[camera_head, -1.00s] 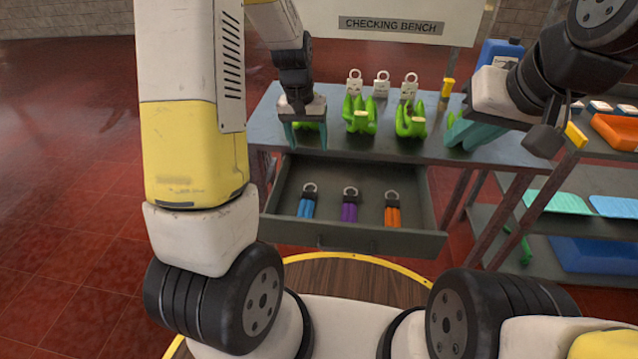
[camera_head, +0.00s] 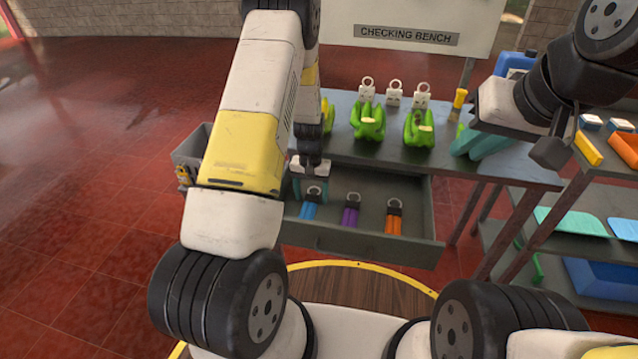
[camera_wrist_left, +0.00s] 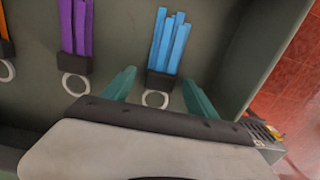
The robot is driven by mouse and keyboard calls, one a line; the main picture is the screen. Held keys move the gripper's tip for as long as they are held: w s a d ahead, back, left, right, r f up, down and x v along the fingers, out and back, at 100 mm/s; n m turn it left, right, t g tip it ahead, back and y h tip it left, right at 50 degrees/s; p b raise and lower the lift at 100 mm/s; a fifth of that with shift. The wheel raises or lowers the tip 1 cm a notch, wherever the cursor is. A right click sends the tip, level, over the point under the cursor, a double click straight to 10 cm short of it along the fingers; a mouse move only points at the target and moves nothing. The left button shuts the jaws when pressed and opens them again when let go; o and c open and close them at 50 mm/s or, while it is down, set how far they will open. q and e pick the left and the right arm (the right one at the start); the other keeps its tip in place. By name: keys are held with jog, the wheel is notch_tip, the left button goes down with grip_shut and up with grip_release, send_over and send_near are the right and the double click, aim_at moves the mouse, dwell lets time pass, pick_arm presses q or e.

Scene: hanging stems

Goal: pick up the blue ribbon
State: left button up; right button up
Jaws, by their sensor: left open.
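The blue ribbon (camera_head: 309,208) lies in the open drawer (camera_head: 350,240) at its left end, a bundle of blue strips with a dark clip and a pale ring. It also shows in the left wrist view (camera_wrist_left: 169,42). My left gripper (camera_head: 310,186) is over the drawer at the ribbon's ring end. In the left wrist view its teal fingers (camera_wrist_left: 158,92) are spread, one on each side of the clip and ring, with nothing held. My right gripper (camera_head: 478,143) is over the right end of the bench, its teal fingers partly hidden by its own wrist.
A purple ribbon (camera_head: 351,214) and an orange ribbon (camera_head: 394,220) lie right of the blue one in the drawer. Green banana-like bunches (camera_head: 368,122) and white ring-topped tags (camera_head: 394,94) stand on the bench (camera_head: 460,165). A grey bin (camera_head: 190,150) is left of the bench.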

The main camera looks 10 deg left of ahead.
aim_at(311, 198)
pick_arm(q)
jog(key=shift+f, duration=0.35)
jog(key=c, duration=1.4)
notch_tip(311, 198, up, 10)
jog(key=shift+r, duration=0.1)
